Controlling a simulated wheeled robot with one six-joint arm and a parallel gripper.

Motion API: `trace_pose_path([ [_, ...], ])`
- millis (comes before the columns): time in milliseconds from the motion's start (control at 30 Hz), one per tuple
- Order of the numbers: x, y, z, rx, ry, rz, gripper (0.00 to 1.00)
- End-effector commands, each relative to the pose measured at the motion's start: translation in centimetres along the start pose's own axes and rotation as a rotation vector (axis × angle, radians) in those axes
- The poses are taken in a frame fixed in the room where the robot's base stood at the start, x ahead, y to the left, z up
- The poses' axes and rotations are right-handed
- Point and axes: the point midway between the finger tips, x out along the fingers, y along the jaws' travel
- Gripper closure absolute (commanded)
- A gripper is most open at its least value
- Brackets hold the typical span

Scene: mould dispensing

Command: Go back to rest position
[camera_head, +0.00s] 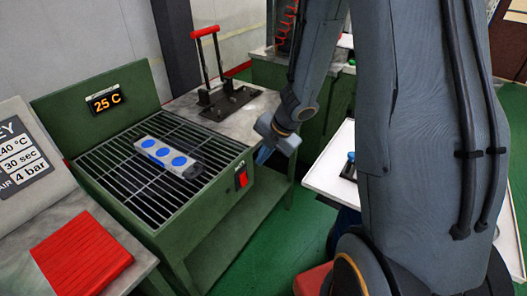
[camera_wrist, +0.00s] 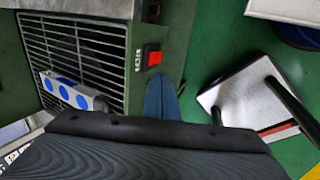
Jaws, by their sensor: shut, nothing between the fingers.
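My gripper (camera_head: 263,155) hangs beside the right side of the green heater, in front of its red switch side. In the wrist view its blue fingers (camera_wrist: 161,98) are together, with nothing seen between them. My arm is bent down from the upper right of the head view. The grey mould (camera_head: 167,157) with blue round spots lies on the heater's grill (camera_head: 120,185), apart from my gripper. It also shows in the wrist view (camera_wrist: 68,93), partly hidden by my own wrist.
The heater display (camera_head: 104,99) reads 25 C. A red switch (camera_head: 241,178) is on its side. A lever press (camera_head: 221,95) with a red handle stands behind. A red pad (camera_head: 82,258) lies front left.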

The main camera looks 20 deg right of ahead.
Motion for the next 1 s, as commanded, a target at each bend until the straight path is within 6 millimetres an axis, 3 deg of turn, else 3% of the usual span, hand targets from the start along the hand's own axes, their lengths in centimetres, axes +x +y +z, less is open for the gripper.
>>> trace_pose_path([
  [167,-1.1,0.3,0.0,-0.001,-0.001,0.000,1.00],
  [733,-1.3,0.5,0.2,0.039,-0.020,0.004,1.00],
  [867,-2.3,1.1,1.1,0.207,-0.097,0.021,1.00],
  [1000,-4.3,1.2,2.1,0.522,-0.216,0.044,1.00],
])
